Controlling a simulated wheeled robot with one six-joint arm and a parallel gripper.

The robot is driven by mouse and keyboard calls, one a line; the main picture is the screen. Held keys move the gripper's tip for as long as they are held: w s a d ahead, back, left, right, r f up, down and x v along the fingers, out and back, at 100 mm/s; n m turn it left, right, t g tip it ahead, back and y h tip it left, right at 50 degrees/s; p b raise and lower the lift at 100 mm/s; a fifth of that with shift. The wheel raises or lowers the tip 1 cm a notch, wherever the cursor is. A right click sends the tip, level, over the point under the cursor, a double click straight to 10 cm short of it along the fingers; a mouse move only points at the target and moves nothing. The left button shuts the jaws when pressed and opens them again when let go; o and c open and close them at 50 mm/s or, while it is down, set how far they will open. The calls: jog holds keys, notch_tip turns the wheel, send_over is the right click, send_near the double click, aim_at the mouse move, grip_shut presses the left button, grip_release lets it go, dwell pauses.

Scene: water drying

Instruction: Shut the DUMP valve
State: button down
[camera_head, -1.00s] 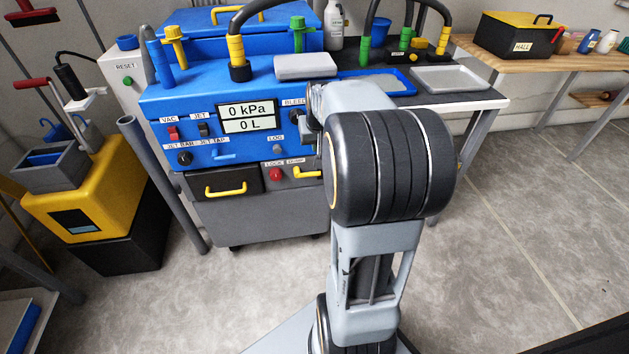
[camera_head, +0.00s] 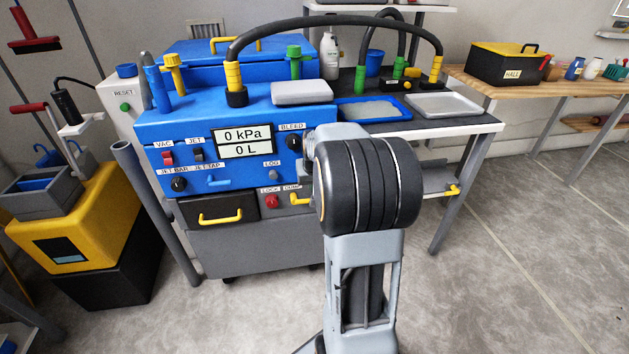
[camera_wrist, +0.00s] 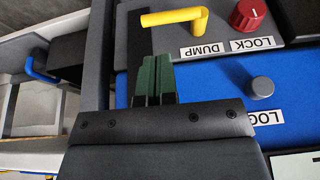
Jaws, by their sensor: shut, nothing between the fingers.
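The DUMP valve has a bent yellow handle (camera_wrist: 178,17) on the grey panel, just above its DUMP label (camera_wrist: 207,49) in the wrist view. Its free end points left in that view. In the head view the yellow handle (camera_head: 299,200) shows low on the blue machine, partly hidden by my arm. My gripper (camera_wrist: 153,62) has green fingers, shut and empty. In the wrist picture the fingertips are just below the handle's free end, with a gap between them in the picture. My arm hides the gripper in the head view.
The red LOCK knob (camera_wrist: 249,15) sits beside the handle, and the grey LOG knob (camera_wrist: 261,88) is on the blue panel. A dark drawer with a yellow handle (camera_head: 220,216) is left of them. A yellow bucket machine (camera_head: 75,235) stands at left. Floor at right is clear.

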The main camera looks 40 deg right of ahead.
jog(key=a+b+x, duration=0.1)
jog(key=b+x, duration=0.1)
jog(key=x, duration=0.4)
jog(key=shift+s+d+f, duration=0.15)
jog(key=shift+d+f, duration=0.15)
jog(key=shift+d, duration=0.05)
jog(key=shift+d, duration=0.15)
